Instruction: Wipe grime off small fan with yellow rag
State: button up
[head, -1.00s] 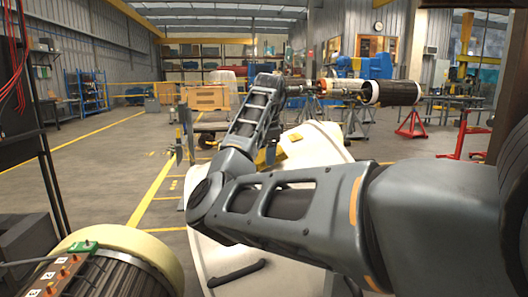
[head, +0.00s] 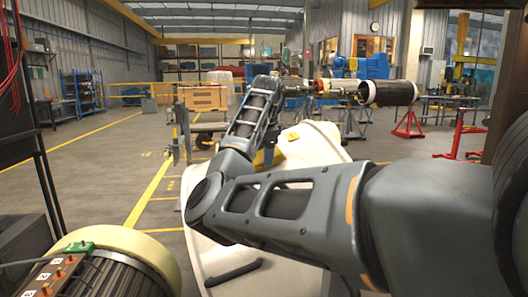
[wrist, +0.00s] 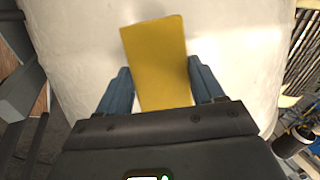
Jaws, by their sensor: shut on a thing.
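In the wrist view my gripper (wrist: 160,90) has its two blue-grey fingers on either side of the yellow rag (wrist: 157,50) and is shut on it. The rag looks flat and stands out past the fingertips. White surface lies beyond it. In the head view my arm crosses the middle; the fingers cannot be made out there. I cannot make out a small fan for certain. A dark rotor (head: 389,93) with pale end bands lies level at the upper right, its shaft pointing left towards my wrist. I cannot tell its distance from the gripper.
A large rotor with a cream ring (head: 150,258) and a numbered terminal strip (head: 62,273) fills the near left. Red stands (head: 408,125) are at the right. A wooden crate (head: 205,98) stands farther back. Open floor with yellow lines lies at the left.

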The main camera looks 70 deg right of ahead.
aim_at(277, 149)
jog(key=shift+s+d+f, duration=0.1)
jog(key=shift+d+f, duration=0.25)
jog(key=shift+f, duration=0.25)
dwell(0.3)
jog(key=s+p, duration=0.1)
jog(key=s+d+r+p, duration=0.1)
jog(key=s+p, duration=0.1)
jog(key=shift+d+r+p, duration=0.25)
jog(key=shift+r+p, duration=0.05)
jog(key=shift+r, duration=0.05)
jog(key=shift+s+d+f+p, duration=0.1)
jog(key=shift+s+p, duration=0.05)
jog(key=shift+p, duration=0.2)
jog(key=shift+f, duration=0.15)
jog(key=shift+w+a+f+p, duration=0.15)
jog(key=shift+w+a+f, duration=0.15)
jog(key=shift+w, duration=0.25)
jog(key=shift+w+a+f+p, duration=0.15)
jog(key=shift+w+a, duration=0.1)
jog(key=shift+w, duration=0.3)
jog(key=shift+w+a+f+p, duration=0.15)
jog(key=shift+w+a+f, duration=0.15)
jog(key=shift+w, duration=0.25)
